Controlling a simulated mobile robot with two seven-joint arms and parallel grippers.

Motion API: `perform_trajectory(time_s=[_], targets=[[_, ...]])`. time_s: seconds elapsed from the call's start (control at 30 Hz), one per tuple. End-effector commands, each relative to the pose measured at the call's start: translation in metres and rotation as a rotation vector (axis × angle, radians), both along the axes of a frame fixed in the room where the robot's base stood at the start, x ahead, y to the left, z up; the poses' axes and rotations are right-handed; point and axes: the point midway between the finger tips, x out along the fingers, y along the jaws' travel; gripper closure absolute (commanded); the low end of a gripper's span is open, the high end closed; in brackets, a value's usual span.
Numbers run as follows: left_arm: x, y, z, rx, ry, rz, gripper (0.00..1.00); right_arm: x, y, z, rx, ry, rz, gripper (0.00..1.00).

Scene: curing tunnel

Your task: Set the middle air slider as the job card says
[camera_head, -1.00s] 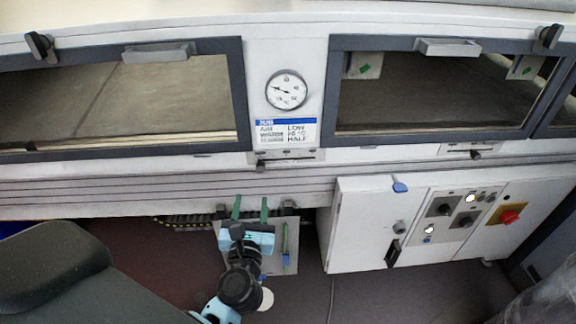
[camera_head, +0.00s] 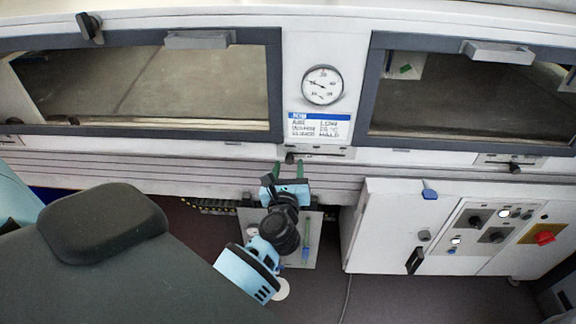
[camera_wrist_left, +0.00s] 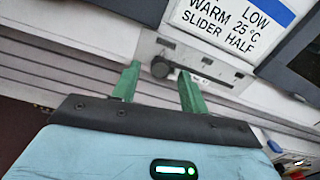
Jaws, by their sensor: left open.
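The middle air slider is a pale slotted plate (camera_head: 325,153) below the job card, with a dark round knob (camera_head: 290,158) at the left end of its slot. The wrist view shows the knob (camera_wrist_left: 160,67) and the scale plate (camera_wrist_left: 215,66) stretching right. The job card (camera_head: 319,127) has a blue header; the wrist view shows its lines (camera_wrist_left: 232,28) "LOW", "WARM 25°C" and "SLIDER HALF". My left gripper (camera_head: 287,170) is open, its green fingers pointing at the panel just below the knob. In the wrist view the knob appears between the fingertips; contact cannot be told.
A round gauge (camera_head: 323,85) sits above the card, between two framed windows. Another slider (camera_head: 514,168) is at the right. A white control cabinet (camera_head: 385,225) with knobs and a red switch (camera_head: 544,238) stands lower right. A ribbed ledge runs below the slider.

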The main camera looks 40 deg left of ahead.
Motion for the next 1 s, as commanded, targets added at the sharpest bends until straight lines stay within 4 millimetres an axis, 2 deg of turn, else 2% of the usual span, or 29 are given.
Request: perform_trajectory(time_s=[0.13,0.43,0.77,1.0], targets=[[0.0081,0.0053,0.0001,0.001,0.000,0.000,0.56,0.0005,-0.0010,0.0008,-0.002,-0.003,0.003,1.00],[0.0092,0.0061,-0.0003,0.001,0.001,0.000,0.57,0.0012,-0.0018,0.0013,-0.004,-0.005,0.004,1.00],[0.0091,0.0058,-0.0004,0.001,0.001,0.000,1.00,0.0038,-0.0018,0.0029,-0.003,-0.011,0.004,1.00],[0.0101,0.0038,-0.0009,0.000,0.001,0.000,1.00,0.0042,-0.0018,0.0023,-0.003,-0.011,0.004,1.00]])
